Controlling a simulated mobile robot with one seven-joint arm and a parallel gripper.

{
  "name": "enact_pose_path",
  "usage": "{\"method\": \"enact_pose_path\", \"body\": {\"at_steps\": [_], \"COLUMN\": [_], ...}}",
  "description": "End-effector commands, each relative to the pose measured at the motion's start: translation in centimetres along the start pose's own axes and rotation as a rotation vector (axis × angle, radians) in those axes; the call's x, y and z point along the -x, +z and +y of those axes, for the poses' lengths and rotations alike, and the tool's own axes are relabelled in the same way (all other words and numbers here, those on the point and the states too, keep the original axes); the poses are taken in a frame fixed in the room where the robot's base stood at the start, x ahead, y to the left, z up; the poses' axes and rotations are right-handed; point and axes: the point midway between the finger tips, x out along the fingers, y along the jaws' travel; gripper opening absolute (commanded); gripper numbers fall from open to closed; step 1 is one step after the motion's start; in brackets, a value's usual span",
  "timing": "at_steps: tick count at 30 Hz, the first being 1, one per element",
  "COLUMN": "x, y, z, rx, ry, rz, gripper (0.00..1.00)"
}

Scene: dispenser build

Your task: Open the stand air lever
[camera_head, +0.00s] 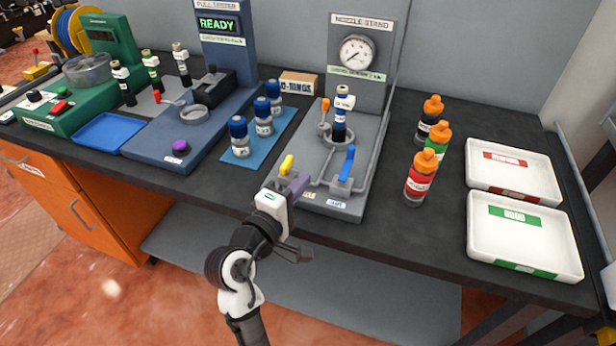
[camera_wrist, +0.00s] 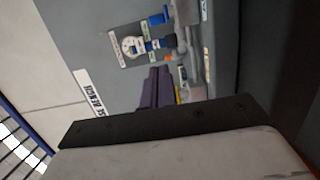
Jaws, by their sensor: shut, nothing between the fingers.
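The nozzle stand (camera_head: 365,197) has a grey base and an upright panel with a round gauge (camera_head: 357,53). A blue lever handle (camera_head: 348,162) stands up at its front right, and an orange one (camera_head: 325,106) at its back left. A yellow handle (camera_head: 287,164) shows just behind my gripper (camera_head: 299,182) at the front left. The base labels are too small to read, so I cannot tell which lever is the air lever. The purple fingers are shut and empty, over the stand's front left. The wrist view shows the fingers (camera_wrist: 156,88) with a yellow bit (camera_wrist: 182,94) beside them.
A dark bottle with a white collar (camera_head: 341,118) stands in the stand's ring. Orange-capped bottles (camera_head: 422,177) and white trays (camera_head: 525,236) are to the right. Blue-capped vials (camera_head: 240,138) on a blue mat are to the left.

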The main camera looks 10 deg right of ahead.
Motion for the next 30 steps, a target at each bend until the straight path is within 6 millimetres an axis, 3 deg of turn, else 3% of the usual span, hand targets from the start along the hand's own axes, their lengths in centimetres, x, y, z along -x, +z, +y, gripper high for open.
{"method": "enact_pose_path", "body": {"at_steps": [12, 18, 30], "x": [-8.6, -10.2, -10.7], "y": [0.7, 2.4, 2.9], "z": [0.3, 0.2, 0.0], "rx": [0.0, -0.001, -0.001], "ry": [-0.002, -0.002, -0.001], "rz": [-0.005, -0.002, 0.0], "gripper": [0.0, 0.0, 0.0]}}
